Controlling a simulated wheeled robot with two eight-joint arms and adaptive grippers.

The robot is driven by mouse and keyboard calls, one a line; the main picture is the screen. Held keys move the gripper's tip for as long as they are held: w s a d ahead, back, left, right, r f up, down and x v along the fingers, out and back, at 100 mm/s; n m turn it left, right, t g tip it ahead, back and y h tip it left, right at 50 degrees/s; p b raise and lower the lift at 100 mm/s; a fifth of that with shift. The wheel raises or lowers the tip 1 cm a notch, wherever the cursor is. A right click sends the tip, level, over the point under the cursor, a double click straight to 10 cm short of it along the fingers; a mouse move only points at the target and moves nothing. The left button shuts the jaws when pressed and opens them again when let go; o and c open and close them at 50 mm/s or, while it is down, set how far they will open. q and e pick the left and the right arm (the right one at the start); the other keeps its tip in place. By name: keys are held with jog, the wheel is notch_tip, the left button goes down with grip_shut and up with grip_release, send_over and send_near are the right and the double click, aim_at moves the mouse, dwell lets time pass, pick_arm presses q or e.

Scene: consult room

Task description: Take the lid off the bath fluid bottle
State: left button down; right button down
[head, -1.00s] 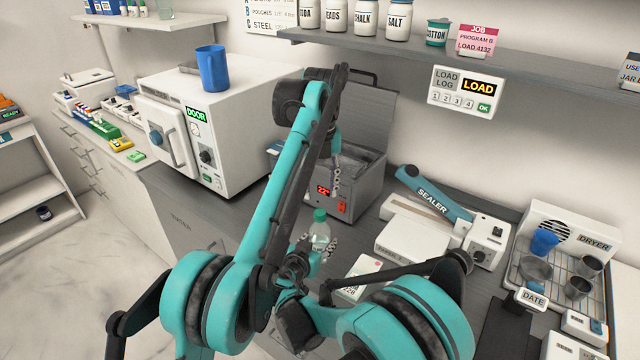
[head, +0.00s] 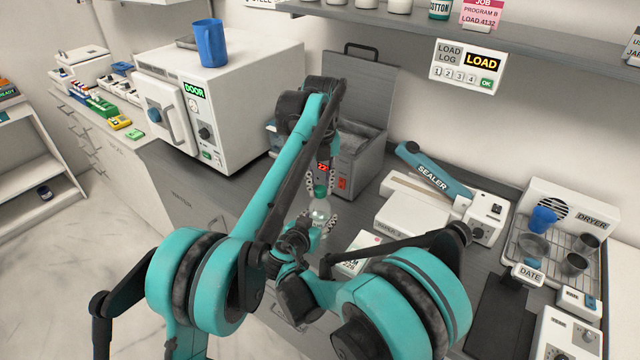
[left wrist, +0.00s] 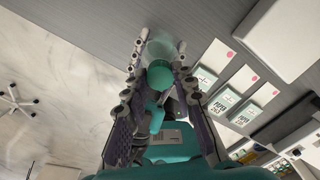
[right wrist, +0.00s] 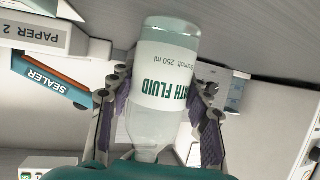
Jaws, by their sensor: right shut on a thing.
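The bath fluid bottle (head: 320,211) is clear with a pale label and a green lid (head: 320,191). It stands about upright in front of the heated unit. My right gripper (head: 316,220) is shut on its body; the right wrist view shows the bottle (right wrist: 165,80) between the fingers, label upside down, its lid out of view. My left gripper (head: 322,182) is right above the bottle with its fingers spread around the lid. In the left wrist view the lid (left wrist: 159,75) sits between the open fingers, with small gaps that are hard to judge.
The grey bath unit (head: 358,160) with its raised cover stands just behind the bottle. The sealer (head: 430,178) and paper packs (head: 362,250) lie to the right. The white autoclave (head: 235,110) stands to the left. The counter (head: 390,262) has little bare room.

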pick_arm(q)
jog(key=n, duration=0.3)
jog(key=shift+n, duration=0.3)
jog(key=n, duration=1.9)
jog(key=shift+r, duration=0.1)
jog(key=n, duration=0.7)
jog(key=shift+n, duration=0.3)
jog(key=n, duration=1.6)
jog(key=shift+n, duration=0.4)
jog(key=n, duration=0.7)
jog(key=shift+r, duration=0.3)
jog(key=shift+r, duration=0.85)
